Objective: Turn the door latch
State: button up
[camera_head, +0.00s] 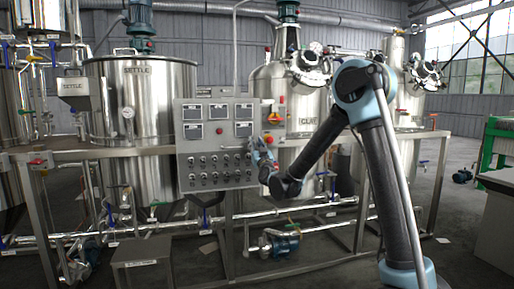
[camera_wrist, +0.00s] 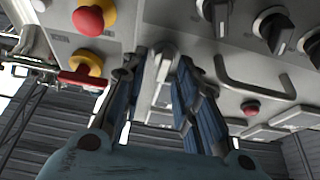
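A pale grey metal latch (camera_wrist: 163,62) stands out from the panel in the wrist view, between the fingers of my gripper (camera_wrist: 164,68). The blue-padded fingers lie on either side of it, close to it, with a gap between them. I cannot tell whether they press on it. In the head view my gripper (camera_head: 265,158) is at the right edge of the grey control panel (camera_head: 214,165). The latch is too small or hidden to make out there.
Around the latch in the wrist view are a red emergency button (camera_wrist: 91,20), a small red button (camera_wrist: 250,107), black knobs (camera_wrist: 273,27) and a curved grey handle (camera_wrist: 254,84). Steel tanks (camera_head: 140,100) and pipes stand around the panel in the head view.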

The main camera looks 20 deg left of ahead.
grip_shut()
jog(key=shift+d+m, duration=0.1)
jog(key=shift+m, duration=0.4)
jog(key=m+t+h, duration=0.1)
jog(key=m+h, duration=0.2)
jog(key=m, duration=0.2)
jog(key=shift+w, duration=0.1)
jog(key=shift+d+f+m+g+h, duration=0.1)
jog(key=shift+m+g+h, duration=0.6)
jog(key=shift+m, duration=2.05)
jog(key=shift+d+f+m+g+h, duration=0.1)
jog(key=shift+m+h, duration=1.15)
jog(key=shift+m, duration=1.45)
jog(key=shift+d+m+g+h, duration=0.1)
jog(key=shift+m+g+h, duration=0.6)
jog(key=shift+m, duration=2.05)
